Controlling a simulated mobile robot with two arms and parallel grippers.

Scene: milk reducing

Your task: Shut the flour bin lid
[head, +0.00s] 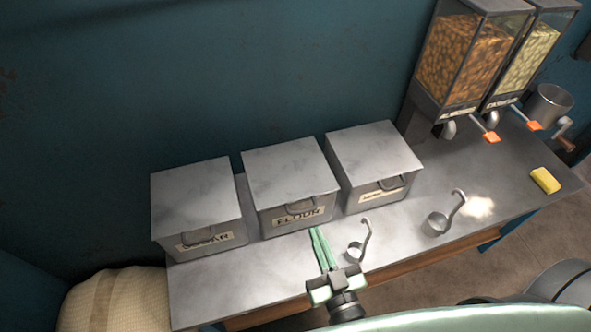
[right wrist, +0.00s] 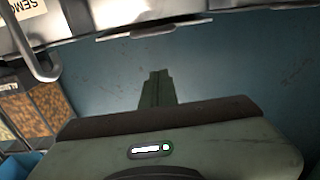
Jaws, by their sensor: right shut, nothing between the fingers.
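The grey metal flour bin (head: 272,219) stands in the middle of a row of three on the counter, with a FLOUR label on its front. Its lid (head: 288,168) lies down over the top of the bin, with a handle at the front edge; I cannot tell whether a small gap is left. My right gripper (head: 318,231) is shut and empty, with its green fingers just in front of the flour bin's lower front. The gripper also shows in the right wrist view (right wrist: 157,76), below a metal bin edge. My left gripper is not in view.
The sugar bin (head: 195,200) stands left and the semolina bin (head: 375,160) right, both with lids down. Two hooked metal scoops (head: 355,252) (head: 438,222) and a yellow sponge (head: 545,180) are on the counter (head: 240,285). Dispensers (head: 460,60) stand at the right.

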